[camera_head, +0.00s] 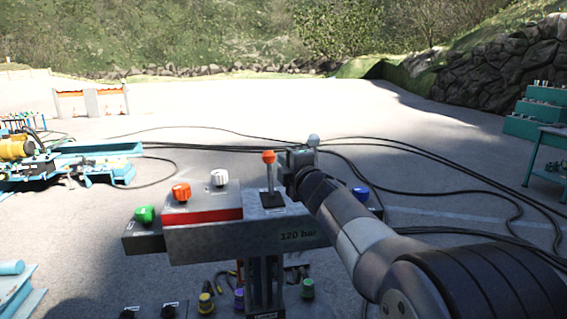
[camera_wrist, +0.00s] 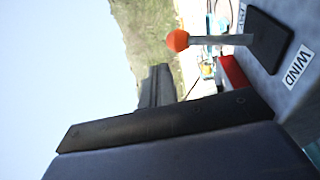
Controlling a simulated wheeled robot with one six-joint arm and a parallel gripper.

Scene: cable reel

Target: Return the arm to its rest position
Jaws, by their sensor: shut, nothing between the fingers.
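My arm reaches in from the lower right of the head view, over the right part of a grey control console (camera_head: 200,243). My gripper (camera_head: 299,156) is shut and empty, beside an upright lever with an orange ball (camera_head: 269,158). A pale ball (camera_head: 313,140) shows just behind the gripper; what it sits on is hidden. In the wrist view the dark gripper fingers (camera_wrist: 155,86) show below the orange-ball lever (camera_wrist: 178,40), apart from it in the picture. A label reading WIND (camera_wrist: 298,66) lies by the lever's black base.
The console carries a green knob (camera_head: 145,214), an orange knob (camera_head: 181,192), a white knob (camera_head: 220,177) and a blue knob (camera_head: 360,193). Black cables (camera_head: 430,170) lie on the ground behind. A teal bench (camera_head: 548,150) stands at right, blue machinery (camera_head: 70,165) at left.

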